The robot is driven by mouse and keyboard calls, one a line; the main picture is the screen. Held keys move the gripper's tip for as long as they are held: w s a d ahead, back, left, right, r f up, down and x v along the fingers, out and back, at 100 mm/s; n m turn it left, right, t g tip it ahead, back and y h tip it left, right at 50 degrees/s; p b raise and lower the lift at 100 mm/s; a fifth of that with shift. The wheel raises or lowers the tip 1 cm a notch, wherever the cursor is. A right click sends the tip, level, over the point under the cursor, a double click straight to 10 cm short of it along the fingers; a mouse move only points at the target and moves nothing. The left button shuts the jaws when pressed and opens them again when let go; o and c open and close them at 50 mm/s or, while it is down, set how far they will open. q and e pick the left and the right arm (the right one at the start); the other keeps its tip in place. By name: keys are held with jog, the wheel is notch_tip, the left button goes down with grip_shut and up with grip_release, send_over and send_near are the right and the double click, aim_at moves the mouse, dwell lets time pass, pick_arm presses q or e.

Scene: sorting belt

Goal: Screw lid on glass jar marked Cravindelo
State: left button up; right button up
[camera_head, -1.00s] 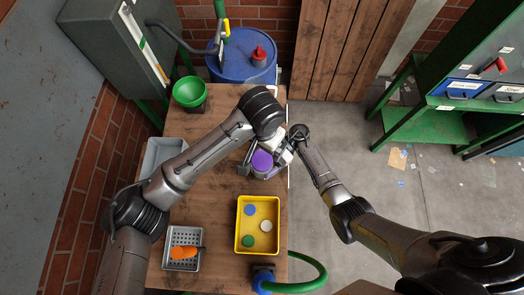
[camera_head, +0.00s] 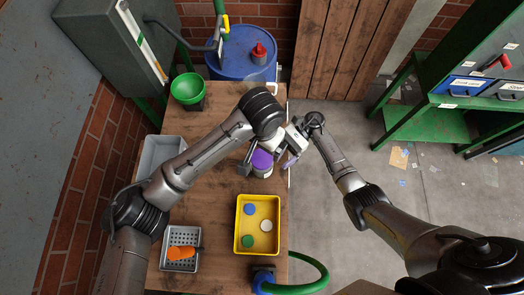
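A jar (camera_head: 262,172) stands upright near the right edge of the wooden table, with a purple lid (camera_head: 262,159) on top. Whether the lid is seated tightly cannot be seen, and no label text is readable. My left gripper (camera_head: 249,158) is at the left side of the jar; my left arm hides part of it, and its grip on the jar cannot be made out. My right gripper (camera_head: 287,155) is just right of the lid, tilted, close to it. A gap to the lid is hard to judge, and its finger opening is unclear.
A yellow tray (camera_head: 239,246) with blue, green and white lids lies in front of the jar. A grey perforated basket (camera_head: 168,263) holds an orange object. A green bowl (camera_head: 188,88) stands at the back left. A blue drum (camera_head: 232,66) stands behind the table.

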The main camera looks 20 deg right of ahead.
pick_arm(q)
notch_tip(320, 180, down, 3)
jog(key=shift+r+b, duration=0.1)
jog(key=shift+b, duration=1.05)
pick_arm(e)
jog(key=v, duration=0.7)
jog(key=shift+d, duration=0.25)
